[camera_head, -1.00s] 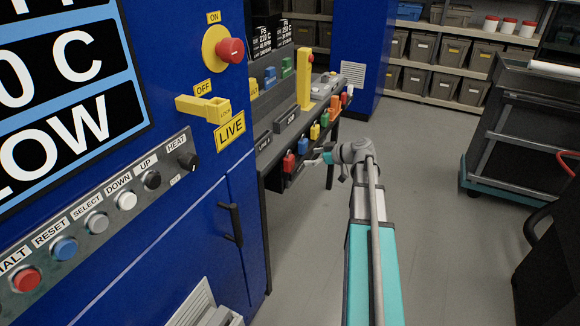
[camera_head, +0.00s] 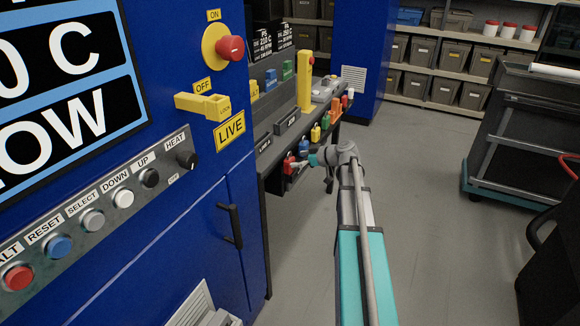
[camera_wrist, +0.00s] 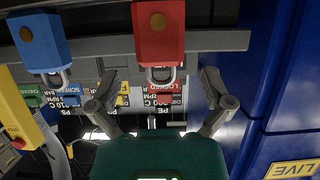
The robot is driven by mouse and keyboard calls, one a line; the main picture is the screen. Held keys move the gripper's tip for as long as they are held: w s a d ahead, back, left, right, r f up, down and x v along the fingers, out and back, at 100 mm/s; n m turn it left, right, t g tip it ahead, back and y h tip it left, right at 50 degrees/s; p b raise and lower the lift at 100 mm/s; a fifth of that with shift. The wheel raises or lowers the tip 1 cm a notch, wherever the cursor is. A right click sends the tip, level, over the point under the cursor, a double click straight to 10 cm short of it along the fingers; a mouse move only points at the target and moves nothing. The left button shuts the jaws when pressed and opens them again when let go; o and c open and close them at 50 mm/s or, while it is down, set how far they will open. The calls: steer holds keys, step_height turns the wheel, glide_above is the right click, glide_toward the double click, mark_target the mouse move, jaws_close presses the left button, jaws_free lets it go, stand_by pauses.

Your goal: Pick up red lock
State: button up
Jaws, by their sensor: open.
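The red lock (camera_head: 289,165) hangs on the front edge of the workbench, nearest in a row of coloured locks. In the wrist view the red lock (camera_wrist: 158,32) is at top centre, its metal shackle pointing down in the picture. My gripper (camera_wrist: 160,82) is open, one finger to each side of the shackle, with clear gaps and no visible grip. In the head view my gripper (camera_head: 301,164) is just right of the red lock, partly overlapping it.
A blue lock (camera_wrist: 40,40) hangs left of the red one in the wrist view. The workbench (camera_head: 268,160) stands beside the blue machine (camera_head: 200,220). A dark cart (camera_head: 520,140) is at right. Open grey floor (camera_head: 430,220) lies between.

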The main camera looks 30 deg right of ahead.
mark_target(293, 159)
steer(key=shift+b+x, duration=0.55)
steer(key=shift+x, duration=1.35)
steer(key=shift+r, duration=0.1)
steer(key=c, duration=1.3)
